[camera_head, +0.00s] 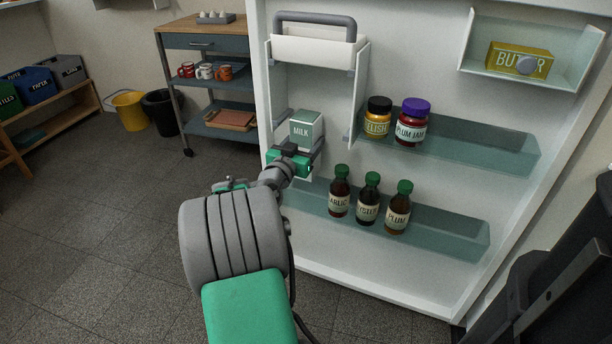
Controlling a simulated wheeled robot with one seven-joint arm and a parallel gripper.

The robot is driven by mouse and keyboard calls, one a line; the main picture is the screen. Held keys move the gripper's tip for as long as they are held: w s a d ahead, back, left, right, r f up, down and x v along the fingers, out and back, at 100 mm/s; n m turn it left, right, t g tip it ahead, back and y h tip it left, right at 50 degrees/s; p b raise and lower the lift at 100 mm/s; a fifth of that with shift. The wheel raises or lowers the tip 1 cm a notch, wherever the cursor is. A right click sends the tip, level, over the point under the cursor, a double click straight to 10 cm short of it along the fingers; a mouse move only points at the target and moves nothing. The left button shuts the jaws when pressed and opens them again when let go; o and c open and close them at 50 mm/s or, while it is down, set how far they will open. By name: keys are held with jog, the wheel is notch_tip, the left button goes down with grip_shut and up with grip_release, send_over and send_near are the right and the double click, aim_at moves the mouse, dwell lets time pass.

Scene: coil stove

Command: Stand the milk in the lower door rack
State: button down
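The milk (306,130) is a pale grey-green carton with a white label, upright in front of the left part of the open fridge door. My gripper (298,154) is at its lower part, with a finger showing at its right side. It looks shut on the carton; the grip itself is partly hidden by the green gripper body. The lower door rack (450,232) is a clear greenish shelf below and to the right of the carton. Several dark green-capped bottles (368,200) stand in its middle. The rack's left end is partly behind my arm.
The upper rack (480,142) holds a yellow-labelled jar (377,119) and a plum jam jar (412,124). A butter box (518,59) sits in a bin at top right. A white compartment (316,50) with a grey handle is above the milk. The lower rack's right end is free.

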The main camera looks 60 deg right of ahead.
notch_tip(320, 180, down, 11)
jog(key=b, duration=0.4)
jog(key=shift+w+a, duration=0.1)
jog(key=shift+f+b, duration=0.2)
jog(key=shift+b, duration=0.1)
jog(key=shift+r, duration=0.15)
jog(key=shift+c, duration=1.9)
grip_release()
jog(key=shift+f, duration=0.25)
